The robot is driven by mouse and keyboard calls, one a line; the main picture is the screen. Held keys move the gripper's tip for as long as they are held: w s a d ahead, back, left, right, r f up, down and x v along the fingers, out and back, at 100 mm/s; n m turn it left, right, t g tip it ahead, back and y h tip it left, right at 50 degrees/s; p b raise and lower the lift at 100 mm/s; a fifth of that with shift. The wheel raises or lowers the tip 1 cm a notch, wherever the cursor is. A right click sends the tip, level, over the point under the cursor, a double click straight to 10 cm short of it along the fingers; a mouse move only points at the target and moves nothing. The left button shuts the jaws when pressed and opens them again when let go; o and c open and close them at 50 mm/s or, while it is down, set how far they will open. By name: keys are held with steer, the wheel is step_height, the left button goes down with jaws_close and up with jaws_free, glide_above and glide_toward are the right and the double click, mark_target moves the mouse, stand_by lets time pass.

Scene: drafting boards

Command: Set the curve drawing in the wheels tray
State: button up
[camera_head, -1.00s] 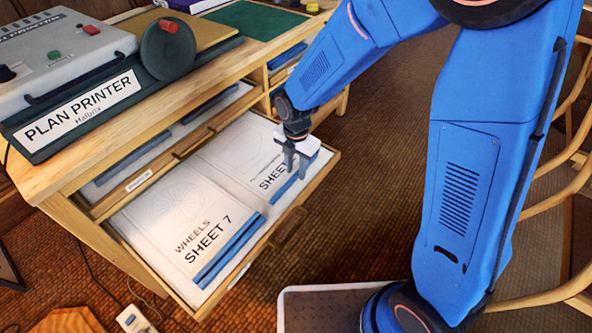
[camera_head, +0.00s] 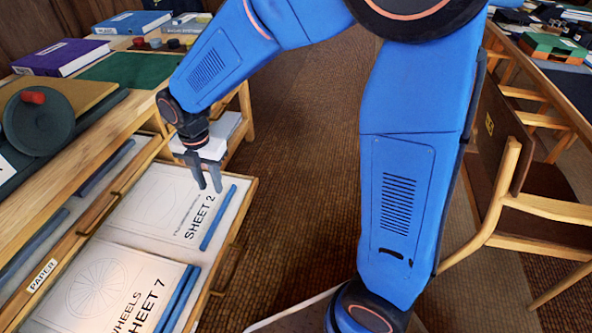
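In the head view, a white drawing marked "SHEET 2" (camera_head: 160,207) lies flat in a pulled-out wooden drawer (camera_head: 237,222). Its faint line figure and small title are too blurred to read, so I cannot tell whether it is the curve drawing. A blue strip (camera_head: 217,218) runs along its right edge. Nearer, a drawing marked "WHEELS SHEET 7" (camera_head: 95,290) lies in the same drawer, with a spoked wheel and blue strips. My gripper (camera_head: 210,188) points down above the far part of sheet 2. Its fingers are apart with nothing visible between them.
The wooden desk (camera_head: 85,118) bears a green mat (camera_head: 130,68), a purple book (camera_head: 62,57) and a dark round knob with a red handle (camera_head: 38,115). A "PAPER" label (camera_head: 42,275) marks a wooden ledge. A chair (camera_head: 545,210) stands right; carpeted floor lies between.

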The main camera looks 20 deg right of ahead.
steer(key=s+d+r+m+t, duration=0.1)
steer(key=s+d+r+m, duration=0.35)
steer(key=d+m, duration=0.3)
steer(key=s+d+r+m+t, duration=0.1)
steer(key=s+d+r+m, duration=0.2)
steer(key=d+r+m, duration=0.45)
steer(key=s+d+m+t, duration=0.2)
steer(key=s+d+m, duration=0.9)
steer(key=s+m, duration=0.2)
steer(key=shift+d+t, duration=0.3)
steer(key=shift+d, duration=0.1)
